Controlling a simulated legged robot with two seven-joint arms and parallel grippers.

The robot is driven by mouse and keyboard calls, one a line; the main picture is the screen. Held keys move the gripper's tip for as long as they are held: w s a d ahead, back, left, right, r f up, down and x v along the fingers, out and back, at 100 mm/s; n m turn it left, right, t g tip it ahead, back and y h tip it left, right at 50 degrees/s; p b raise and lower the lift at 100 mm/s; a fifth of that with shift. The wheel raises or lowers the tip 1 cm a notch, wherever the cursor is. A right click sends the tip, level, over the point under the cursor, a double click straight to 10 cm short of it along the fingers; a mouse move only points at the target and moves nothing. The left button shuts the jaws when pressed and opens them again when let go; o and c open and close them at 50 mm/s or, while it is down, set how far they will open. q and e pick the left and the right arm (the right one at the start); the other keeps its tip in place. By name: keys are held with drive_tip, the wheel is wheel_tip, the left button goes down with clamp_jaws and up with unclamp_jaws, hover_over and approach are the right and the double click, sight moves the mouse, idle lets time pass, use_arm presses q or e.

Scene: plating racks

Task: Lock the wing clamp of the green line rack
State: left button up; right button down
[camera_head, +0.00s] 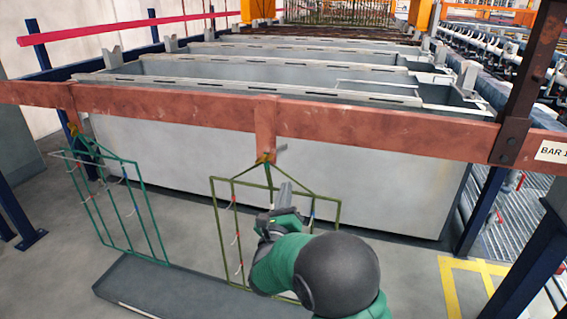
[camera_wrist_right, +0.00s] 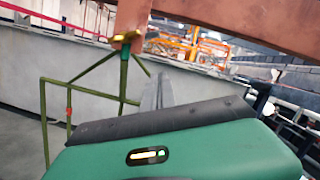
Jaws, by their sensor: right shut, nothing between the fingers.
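An olive-green wire rack (camera_head: 224,222) hangs from a tab of the copper-coloured bar in the middle of the head view. A brass-yellow clamp (camera_head: 264,158) sits at its top; it also shows in the right wrist view (camera_wrist_right: 126,37). A small grey piece sticks out beside it; whether it is the wing is unclear. A teal-green rack (camera_head: 125,205) hangs tilted at the left, with a yellowish clamp (camera_head: 74,131) at its top. My right gripper (camera_head: 286,187) is shut and empty, in front of the olive-green rack, below the clamp and apart from it. My left gripper is out of view.
The copper-coloured bar (camera_head: 360,131) crosses the whole head view above the racks. Large grey tanks (camera_head: 350,165) stand behind it. A long grey tray (camera_head: 135,283) lies on the floor below the racks. A dark post (camera_head: 530,70) stands at the right.

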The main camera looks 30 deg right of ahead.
sight(283, 150)
drive_tip(key=w+d+r, duration=0.3)
drive_tip(key=w+r, duration=0.2)
drive_tip(key=w, duration=0.1)
drive_tip(key=shift+w+d, duration=0.25)
wheel_tip(283, 150, up, 2)
drive_tip(key=n+b, duration=0.1)
drive_tip(key=n+y+b, duration=0.1)
drive_tip(key=n, duration=0.1)
drive_tip(key=shift+w+a+n, duration=0.1)
drive_tip(key=shift+w+n, duration=0.05)
drive_tip(key=shift+n, duration=0.15)
